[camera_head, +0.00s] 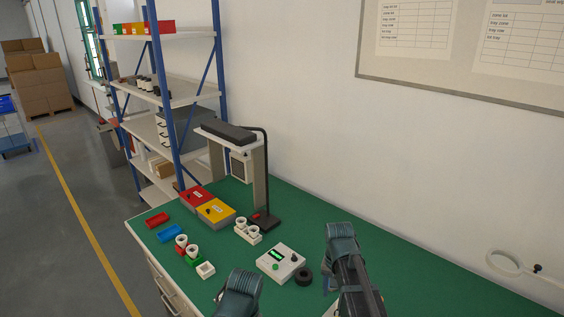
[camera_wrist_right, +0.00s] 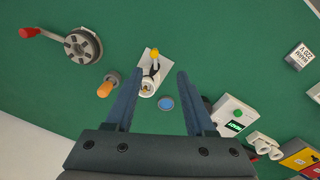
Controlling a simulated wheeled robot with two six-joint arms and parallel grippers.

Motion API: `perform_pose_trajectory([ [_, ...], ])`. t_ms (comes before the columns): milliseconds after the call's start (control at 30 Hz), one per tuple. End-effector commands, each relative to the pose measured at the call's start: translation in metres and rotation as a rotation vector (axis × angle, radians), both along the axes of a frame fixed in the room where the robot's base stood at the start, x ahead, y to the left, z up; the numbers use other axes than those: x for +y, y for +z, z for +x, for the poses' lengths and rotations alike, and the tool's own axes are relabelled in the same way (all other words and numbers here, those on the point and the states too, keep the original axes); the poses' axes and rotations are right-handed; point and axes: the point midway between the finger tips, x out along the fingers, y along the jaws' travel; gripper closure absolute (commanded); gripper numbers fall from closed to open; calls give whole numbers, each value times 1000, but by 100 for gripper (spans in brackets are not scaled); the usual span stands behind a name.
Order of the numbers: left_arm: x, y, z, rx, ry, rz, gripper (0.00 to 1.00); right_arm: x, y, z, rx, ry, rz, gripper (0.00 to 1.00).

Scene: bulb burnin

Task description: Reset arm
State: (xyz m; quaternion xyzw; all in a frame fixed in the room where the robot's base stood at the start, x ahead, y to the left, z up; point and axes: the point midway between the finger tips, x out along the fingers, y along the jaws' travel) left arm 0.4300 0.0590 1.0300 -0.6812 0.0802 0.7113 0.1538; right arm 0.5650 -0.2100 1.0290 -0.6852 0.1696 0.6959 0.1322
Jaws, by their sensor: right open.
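My right gripper (camera_wrist_right: 153,74) is open and empty in the right wrist view, with its fingers apart above the green table. Beyond and between the fingertips, a white plate (camera_wrist_right: 152,58) carries a small fitting with a yellow tip. My right arm (camera_head: 343,240) shows in the head view at the lower middle, over the table; its jaws cannot be made out there. Part of my left arm (camera_head: 240,290) shows at the bottom edge, and its jaws are out of sight.
The green table (camera_head: 330,220) holds a white box with a green display (camera_head: 281,262), red (camera_head: 197,197) and yellow (camera_head: 215,211) boxes, a black lamp stand (camera_head: 264,222) and white sockets (camera_head: 247,231). A wheel with a red-knobbed crank (camera_wrist_right: 83,45) and an orange-handled item (camera_wrist_right: 107,83) lie near the right gripper.

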Motion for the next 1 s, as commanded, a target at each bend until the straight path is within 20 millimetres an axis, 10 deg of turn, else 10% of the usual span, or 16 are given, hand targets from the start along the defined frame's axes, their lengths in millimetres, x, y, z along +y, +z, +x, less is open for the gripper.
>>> perform_pose_trajectory([
  [400, 0, -28, 0, 0, 1, 0, 50, 134, -27, -119, 49, 654, -32, 45],
  [1000, 0, -29, 0, 0, 1, 0, 50, 149, -28, -135, 59, 761, -37, 45],
])
